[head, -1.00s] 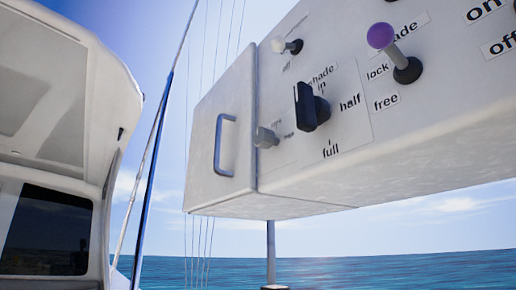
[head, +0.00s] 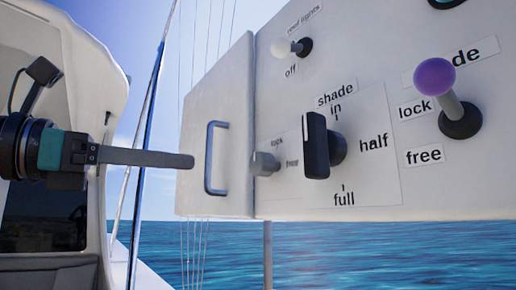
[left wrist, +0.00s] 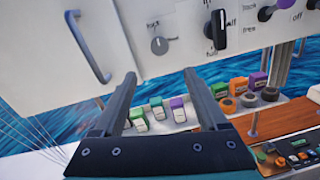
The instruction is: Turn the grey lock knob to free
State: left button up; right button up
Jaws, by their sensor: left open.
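The grey lock knob (head: 264,164) sticks out of the white panel, just right of the door seam, with small "lock" and "free" labels beside it. It also shows in the left wrist view (left wrist: 159,46), above and beyond my fingertips; which label it points at is too small to tell. My left gripper (head: 188,161) comes in from the left in the head view, its finger overlapping the door's left part in the picture. In the left wrist view its two fingers (left wrist: 160,76) are apart with nothing between them, and not touching the knob. My right gripper is not in view.
A grey door handle (head: 214,158) is left of the knob, and a black shade knob (head: 317,146) close on its right. A purple-tipped lever (head: 436,78) and a white-tipped lever (head: 283,47) stand out from the panel. Several coloured blocks (left wrist: 158,108) lie below.

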aim_at(255, 161)
pick_arm(q)
jog(key=shift+m+t+y, duration=0.4)
jog(key=shift+y, duration=0.1)
jog(key=p+x, duration=0.1)
jog(key=x, duration=0.3)
jog(key=r+p+x, duration=0.1)
jog(key=p+x, duration=0.1)
jog(key=x, duration=0.3)
jog(key=s+p+x, duration=0.1)
jog(key=x, duration=0.4)
jog(key=shift+d+r+p, duration=0.2)
jog(key=shift+d+p, duration=0.1)
jog(key=shift+p, duration=0.05)
grip_shut()
